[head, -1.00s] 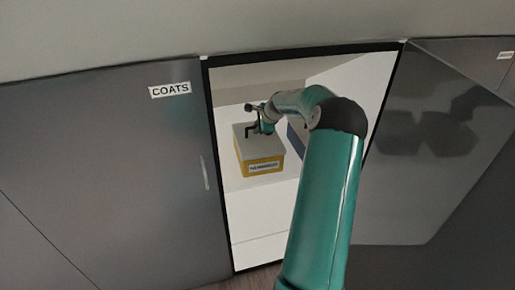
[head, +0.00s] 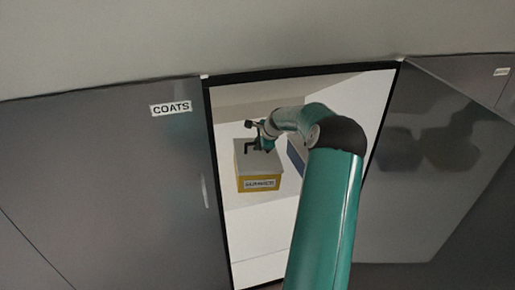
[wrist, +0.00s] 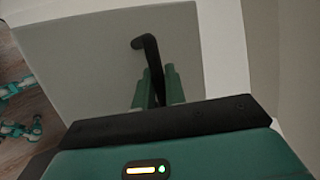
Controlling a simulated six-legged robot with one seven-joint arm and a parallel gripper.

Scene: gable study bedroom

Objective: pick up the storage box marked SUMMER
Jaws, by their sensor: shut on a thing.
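The storage box marked SUMMER (head: 259,184) is yellow with a grey lid (head: 252,162) and a dark handle on top. It sits inside the open white cupboard in the head view, its label facing me. My gripper (head: 262,139) is at the lid's handle, above the box. In the wrist view my gripper (wrist: 156,88) has its green fingers closed on the dark handle (wrist: 147,52), with the grey lid (wrist: 95,65) filling much of the view. I cannot tell whether the box is lifted off the shelf.
A blue box (head: 297,156) stands just right of the yellow one, partly behind my arm. A grey door marked COATS (head: 110,190) is left of the opening. A dark glossy panel (head: 440,180) is on the right. The opening's dark frame (head: 218,180) is close on the left.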

